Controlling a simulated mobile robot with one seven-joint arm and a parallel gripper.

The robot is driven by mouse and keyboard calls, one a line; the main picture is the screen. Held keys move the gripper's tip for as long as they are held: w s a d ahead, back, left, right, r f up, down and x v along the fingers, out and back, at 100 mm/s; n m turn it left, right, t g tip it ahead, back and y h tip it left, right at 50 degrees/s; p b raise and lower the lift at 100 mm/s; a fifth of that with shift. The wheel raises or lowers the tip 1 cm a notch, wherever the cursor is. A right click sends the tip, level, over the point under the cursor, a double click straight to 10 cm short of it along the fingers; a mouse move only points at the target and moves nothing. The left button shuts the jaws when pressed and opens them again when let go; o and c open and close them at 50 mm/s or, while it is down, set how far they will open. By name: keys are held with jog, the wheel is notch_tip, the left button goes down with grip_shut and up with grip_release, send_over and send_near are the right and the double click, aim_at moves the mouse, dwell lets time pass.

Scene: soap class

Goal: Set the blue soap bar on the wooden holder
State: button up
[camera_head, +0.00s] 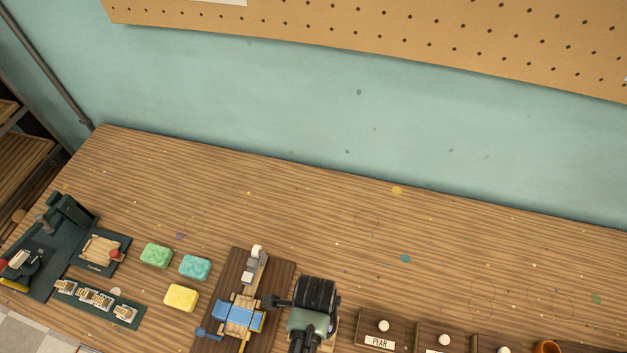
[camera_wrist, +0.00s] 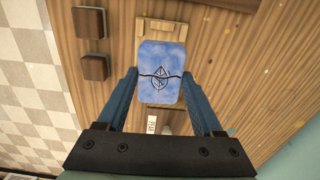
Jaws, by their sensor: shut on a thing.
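The blue soap bar (camera_wrist: 160,70) has a dark leaf mark and a line across its face. My gripper (camera_wrist: 159,78) is shut on it, one blue finger along each side. The light wooden holder (camera_wrist: 158,27) shows behind the bar, past its top and bottom edges; the bar hides its middle.
Green (camera_head: 156,255), teal (camera_head: 195,267) and yellow (camera_head: 181,298) soap bars lie to the left. A dark tray with several small pieces (camera_head: 100,301) is farther left. Labelled wooden boxes (camera_head: 379,331) stand at the lower right. The back of the bench (camera_head: 300,205) is clear.

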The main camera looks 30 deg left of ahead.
jog(key=shift+s+f, duration=0.15)
jog(key=shift+f, duration=0.05)
notch_tip(320, 180, down, 4)
jog(key=b, duration=0.5)
jog(key=shift+f, duration=0.25)
jog(key=shift+f+b, duration=0.3)
jog(key=shift+f, duration=0.25)
jog(key=shift+f, duration=0.55)
dwell(1.8)
jog(key=o, duration=1.5)
